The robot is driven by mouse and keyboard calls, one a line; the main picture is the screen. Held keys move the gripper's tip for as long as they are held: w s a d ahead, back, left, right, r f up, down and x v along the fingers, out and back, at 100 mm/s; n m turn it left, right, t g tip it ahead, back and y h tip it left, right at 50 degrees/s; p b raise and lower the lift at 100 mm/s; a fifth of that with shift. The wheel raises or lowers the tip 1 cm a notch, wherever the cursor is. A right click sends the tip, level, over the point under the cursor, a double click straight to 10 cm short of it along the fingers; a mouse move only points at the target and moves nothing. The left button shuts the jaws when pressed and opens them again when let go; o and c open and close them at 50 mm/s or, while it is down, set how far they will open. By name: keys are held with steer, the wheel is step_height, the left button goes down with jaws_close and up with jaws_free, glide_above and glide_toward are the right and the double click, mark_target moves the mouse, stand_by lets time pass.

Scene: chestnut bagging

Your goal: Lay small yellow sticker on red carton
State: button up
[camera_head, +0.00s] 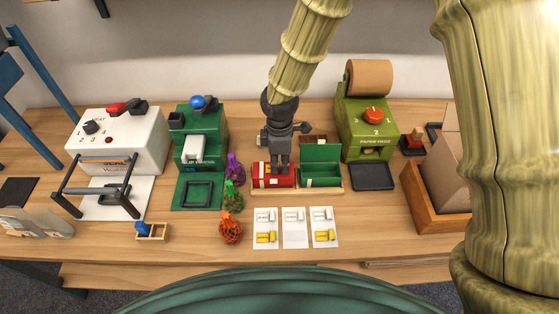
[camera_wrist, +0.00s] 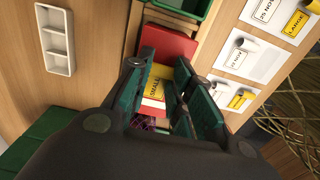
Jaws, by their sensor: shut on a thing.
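My gripper (camera_head: 281,168) points down over the red carton's right part. In the wrist view my gripper (camera_wrist: 168,88) is shut on the small yellow sticker (camera_wrist: 157,84), which reads "SMALL". The sticker lies against or just above the red carton; I cannot tell whether it touches. In the head view my fingers hide it.
An open green carton (camera_head: 320,172) is directly right. White sticker sheets (camera_head: 295,240) lie in front; the middle one has no yellow sticker. Net bags (camera_head: 231,228) stand left. A green clip press (camera_head: 200,150) and green paper machine (camera_head: 365,130) flank the rack.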

stand_by(0.3)
steer(key=o, duration=0.7)
steer(key=shift+r, duration=0.15)
steer(key=shift+r+p, duration=3)
steer(key=shift+r, duration=0.35)
steer(key=shift+r, duration=0.1)
